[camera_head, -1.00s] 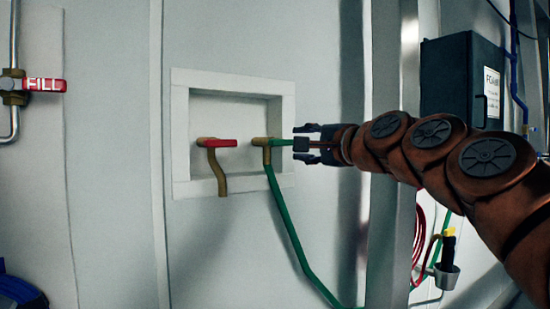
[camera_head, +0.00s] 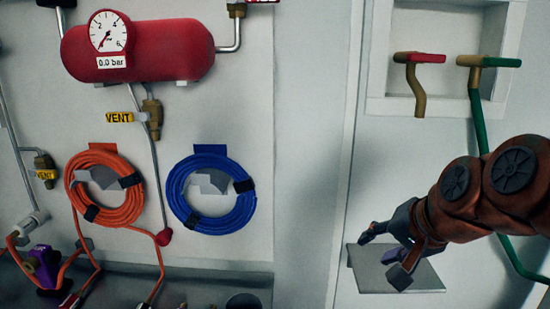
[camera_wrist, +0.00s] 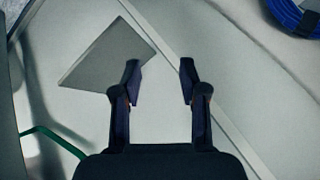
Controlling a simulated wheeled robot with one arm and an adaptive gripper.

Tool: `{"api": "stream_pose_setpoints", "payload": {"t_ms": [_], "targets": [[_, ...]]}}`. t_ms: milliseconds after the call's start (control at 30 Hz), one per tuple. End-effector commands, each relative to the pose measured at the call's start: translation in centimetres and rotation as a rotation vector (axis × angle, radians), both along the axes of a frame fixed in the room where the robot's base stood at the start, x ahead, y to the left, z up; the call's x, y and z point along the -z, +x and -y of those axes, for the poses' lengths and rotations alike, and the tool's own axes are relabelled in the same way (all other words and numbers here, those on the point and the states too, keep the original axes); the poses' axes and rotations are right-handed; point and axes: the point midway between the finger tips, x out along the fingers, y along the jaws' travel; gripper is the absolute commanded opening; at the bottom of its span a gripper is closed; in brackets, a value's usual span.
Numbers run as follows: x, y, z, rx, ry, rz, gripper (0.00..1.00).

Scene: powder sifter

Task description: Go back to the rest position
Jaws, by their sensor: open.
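My gripper (camera_head: 386,256) is open and empty in the head view, at the lower right, in front of a small grey plate on the wall. In the wrist view its two fingers (camera_wrist: 158,80) are spread apart with nothing between them. The green-handled tap (camera_head: 488,62) and the red-handled tap (camera_head: 420,58) are in the wall recess above, apart from my gripper. Both handles lie roughly level.
The grey plate (camera_head: 428,277) juts near my gripper; it also shows in the wrist view (camera_wrist: 103,58). A red tank with gauge (camera_head: 140,50), an orange hose coil (camera_head: 104,212) and a blue coil (camera_head: 211,222) hang left. A green hose (camera_head: 480,125) runs down from the tap.

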Motion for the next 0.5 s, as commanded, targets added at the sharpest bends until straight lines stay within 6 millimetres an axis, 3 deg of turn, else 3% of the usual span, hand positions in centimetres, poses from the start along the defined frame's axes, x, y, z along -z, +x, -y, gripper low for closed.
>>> {"api": "stream_pose_setpoints", "payload": {"t_ms": [100,300,500], "targets": [[5.8,-4.3,-1.8,-0.143,-0.116,-0.158,0.43],[13.7,-13.1,-2.3,-0.384,-0.281,-0.430,0.43],[17.8,-20.2,-1.0,-0.549,-0.371,-0.630,0.43]]}}
